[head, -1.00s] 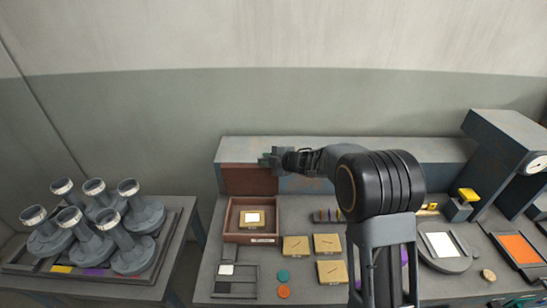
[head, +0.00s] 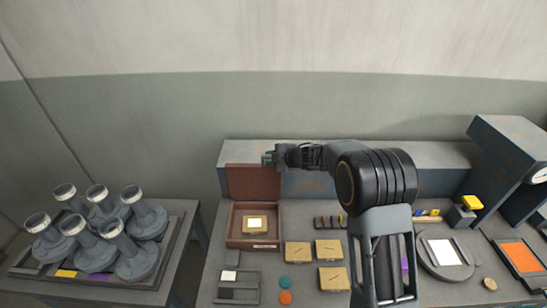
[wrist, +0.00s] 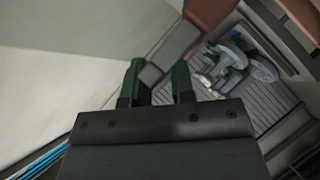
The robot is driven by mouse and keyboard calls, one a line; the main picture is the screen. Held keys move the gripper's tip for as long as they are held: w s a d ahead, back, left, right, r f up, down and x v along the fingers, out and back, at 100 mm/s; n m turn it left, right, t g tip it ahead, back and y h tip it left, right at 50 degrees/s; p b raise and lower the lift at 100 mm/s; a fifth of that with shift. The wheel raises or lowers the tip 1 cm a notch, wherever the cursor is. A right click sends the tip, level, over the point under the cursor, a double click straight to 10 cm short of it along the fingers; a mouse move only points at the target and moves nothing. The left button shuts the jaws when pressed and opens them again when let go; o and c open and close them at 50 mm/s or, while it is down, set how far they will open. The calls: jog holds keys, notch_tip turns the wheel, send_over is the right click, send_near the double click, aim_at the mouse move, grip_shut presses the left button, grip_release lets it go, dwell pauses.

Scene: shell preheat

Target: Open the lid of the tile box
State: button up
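The tile box (head: 232,233) is a brown open-topped box on the workbench. Its brown lid (head: 253,183) stands up at the back edge, swung open. In the wrist view my two green fingers (wrist: 160,82) are apart. A grey tab (wrist: 172,50) joined to the brown lid (wrist: 208,14) shows at and beyond the fingertips, with a gap to the right finger. Whether it touches the left finger I cannot tell.
Tan tiles (head: 298,253) and teal and orange discs (head: 285,283) lie right and front of the box. A grey raised ledge (head: 400,155) runs behind. Grey funnel-like stands (head: 135,260) fill a side table at left. My arm hides part of the bench.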

jog(key=o, duration=0.3)
jog(key=shift+s+a+f, duration=0.1)
jog(key=shift+a+f, duration=0.1)
jog(key=shift+f, duration=0.3)
jog(key=shift+r, duration=0.1)
jog(key=shift+d, duration=0.1)
jog(key=b+v, duration=0.2)
jog(key=v, duration=1.2)
jog(key=shift+r, duration=0.2)
